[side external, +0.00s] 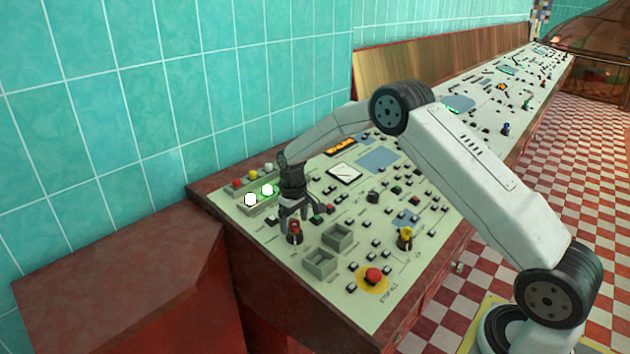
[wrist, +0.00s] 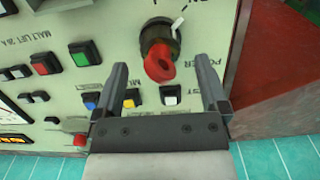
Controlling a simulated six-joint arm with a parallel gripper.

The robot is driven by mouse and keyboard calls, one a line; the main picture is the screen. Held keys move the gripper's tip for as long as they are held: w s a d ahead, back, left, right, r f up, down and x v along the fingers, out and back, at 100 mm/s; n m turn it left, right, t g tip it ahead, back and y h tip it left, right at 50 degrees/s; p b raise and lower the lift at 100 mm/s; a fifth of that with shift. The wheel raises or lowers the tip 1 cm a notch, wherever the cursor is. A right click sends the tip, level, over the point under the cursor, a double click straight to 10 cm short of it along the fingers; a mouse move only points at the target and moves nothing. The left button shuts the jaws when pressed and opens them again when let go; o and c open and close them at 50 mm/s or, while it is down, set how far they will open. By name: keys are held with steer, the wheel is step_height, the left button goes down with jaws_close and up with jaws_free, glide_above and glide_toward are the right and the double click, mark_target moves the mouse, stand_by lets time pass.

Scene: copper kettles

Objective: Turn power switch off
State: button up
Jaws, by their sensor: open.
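The power switch is a red rotary knob (wrist: 159,65) on a dark round base, with a white tag beside it and the word POWER on the panel to its right. In the side view the knob (side external: 294,230) sits on the near left part of the sloped console. My gripper (side external: 293,212) points down right at the knob. Its fingers are open. In the wrist view the knob shows between the two fingertips, with a gap on each side. I cannot tell how deep the fingertips reach around it.
Two square grey boxes (side external: 329,252) stand on the panel right of the knob. A red stop button (side external: 373,276) on a yellow disc and a yellow knob (side external: 405,236) are farther right. Lit white and green lamps (side external: 258,194) are behind left. Small square buttons (wrist: 92,100) lie near the fingers.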

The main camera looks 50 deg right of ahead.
mark_target(295, 234)
steer(key=shift+f, duration=1.4)
jaws_close()
